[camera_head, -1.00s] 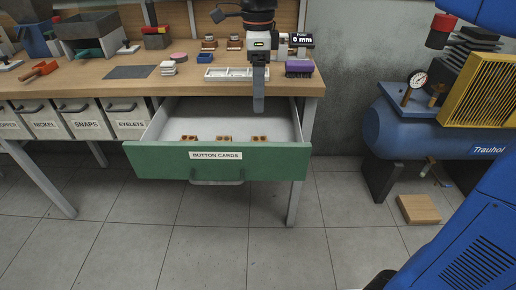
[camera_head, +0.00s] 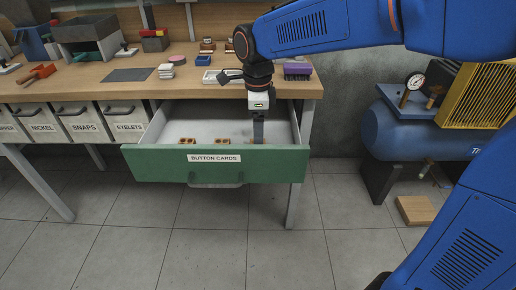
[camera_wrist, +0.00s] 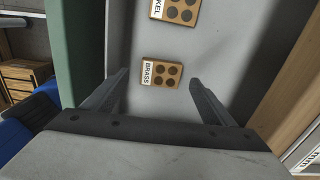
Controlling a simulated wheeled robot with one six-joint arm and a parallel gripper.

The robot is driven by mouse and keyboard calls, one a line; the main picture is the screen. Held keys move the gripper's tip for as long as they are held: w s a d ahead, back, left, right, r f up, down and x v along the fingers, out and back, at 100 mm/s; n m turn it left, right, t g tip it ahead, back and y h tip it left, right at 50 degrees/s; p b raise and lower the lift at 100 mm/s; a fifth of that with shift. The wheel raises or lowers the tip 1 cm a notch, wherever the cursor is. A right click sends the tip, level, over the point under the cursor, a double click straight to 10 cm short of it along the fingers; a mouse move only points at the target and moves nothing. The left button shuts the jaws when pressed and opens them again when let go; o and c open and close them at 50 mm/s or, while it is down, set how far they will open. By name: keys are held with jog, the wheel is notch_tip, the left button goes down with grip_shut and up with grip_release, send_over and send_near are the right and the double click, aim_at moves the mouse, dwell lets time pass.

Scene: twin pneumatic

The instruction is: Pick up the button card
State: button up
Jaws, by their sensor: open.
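The green-fronted drawer labelled BUTTON CARDS (camera_head: 160,165) stands pulled out under the bench. Two small brown button cards, a left one (camera_head: 187,141) and a middle one (camera_head: 222,141), lie in it; my gripper (camera_head: 258,140) hides the right-hand spot in the head view. In the wrist view, a brown card labelled BRASS (camera_wrist: 168,74), with dark round buttons, lies on the drawer floor. My gripper (camera_wrist: 158,82) is open and empty, pointing down into the drawer, with one finger either side of this card and apart from it. A second card, its label partly cut off (camera_wrist: 178,12), lies beyond.
The drawer's side walls (camera_head: 297,125) and green front stand close around my gripper. Closed labelled drawers (camera_head: 125,120) are to the left. The bench top (camera_head: 110,90) above holds a dark mat, a white tray and small items. A blue compressor (camera_head: 400,130) stands to the right.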

jog(key=shift+w+f, duration=0.1)
jog(key=shift+f, duration=1.5)
jog(key=c, duration=1.1)
jog(key=shift+r, duration=0.1)
